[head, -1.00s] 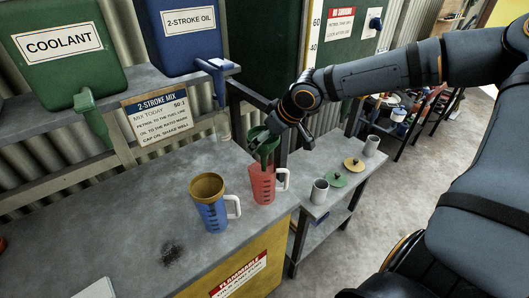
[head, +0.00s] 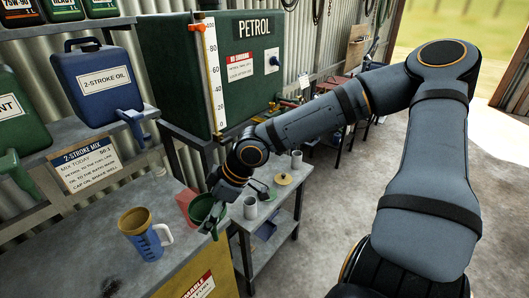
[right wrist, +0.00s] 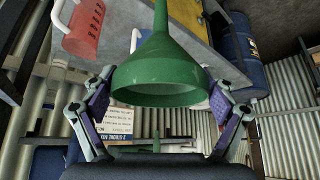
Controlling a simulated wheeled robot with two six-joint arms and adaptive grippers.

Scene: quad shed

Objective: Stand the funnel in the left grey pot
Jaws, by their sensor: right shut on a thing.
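The green funnel (head: 222,213) is held by my right gripper (head: 210,207), beside the red jug at the bench's right end. In the right wrist view the funnel (right wrist: 155,70) sits with its wide rim between the two purple pads (right wrist: 155,102) and its spout pointing away from the wrist. The left grey pot (head: 250,208) stands on the low side table, just right of the funnel in the head view and apart from it. The other grey pot (head: 296,160) stands farther back. My left gripper is out of view.
The red jug (head: 185,203) is partly behind my right gripper; it also shows in the right wrist view (right wrist: 83,30). A blue jug (head: 146,240) stands on the bench (head: 60,235). A yellow lid (head: 283,179) and a green lid (head: 260,187) lie between the pots.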

